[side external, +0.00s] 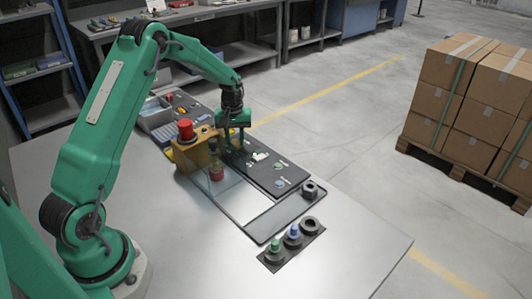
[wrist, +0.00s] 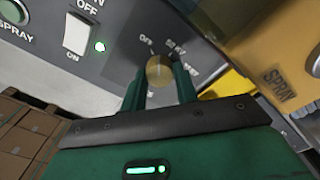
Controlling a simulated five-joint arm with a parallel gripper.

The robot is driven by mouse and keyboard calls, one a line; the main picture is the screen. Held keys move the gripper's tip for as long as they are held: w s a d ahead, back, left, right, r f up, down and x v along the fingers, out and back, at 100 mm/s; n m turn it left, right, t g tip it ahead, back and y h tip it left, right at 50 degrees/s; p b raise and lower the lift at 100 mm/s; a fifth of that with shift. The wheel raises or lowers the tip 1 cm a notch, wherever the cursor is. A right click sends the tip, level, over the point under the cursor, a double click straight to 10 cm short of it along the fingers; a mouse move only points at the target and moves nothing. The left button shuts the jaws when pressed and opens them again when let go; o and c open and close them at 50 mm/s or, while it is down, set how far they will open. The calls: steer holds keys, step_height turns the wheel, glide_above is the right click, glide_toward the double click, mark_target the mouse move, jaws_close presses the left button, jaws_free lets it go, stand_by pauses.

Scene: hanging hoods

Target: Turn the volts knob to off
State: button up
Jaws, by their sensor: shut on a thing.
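A round brass-coloured knob (wrist: 159,71) sits on a grey panel in the wrist view, with an OFF label above it to the left and other small marks around it. No name is readable beside it, and its pointer direction is unclear. My gripper (wrist: 160,80) has one green finger on each side of the knob and is shut on it. In the side view my gripper (side external: 236,138) points down at the far side of the yellow housing, and the knob is hidden there.
A yellow housing (side external: 188,158) with a red button (side external: 186,129) stands close to my gripper; its SPRAY side (wrist: 285,80) shows in the wrist view. A white ON/OFF switch (wrist: 78,34) is on the panel. A dark board (side external: 265,177) lies nearby.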

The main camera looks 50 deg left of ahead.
mark_target(234, 141)
steer(key=shift+a, duration=0.25)
steer(key=o, duration=1)
steer(key=shift+d, duration=0.1)
steer(key=shift+s+r, duration=0.15)
steer(key=shift+r, duration=3.75)
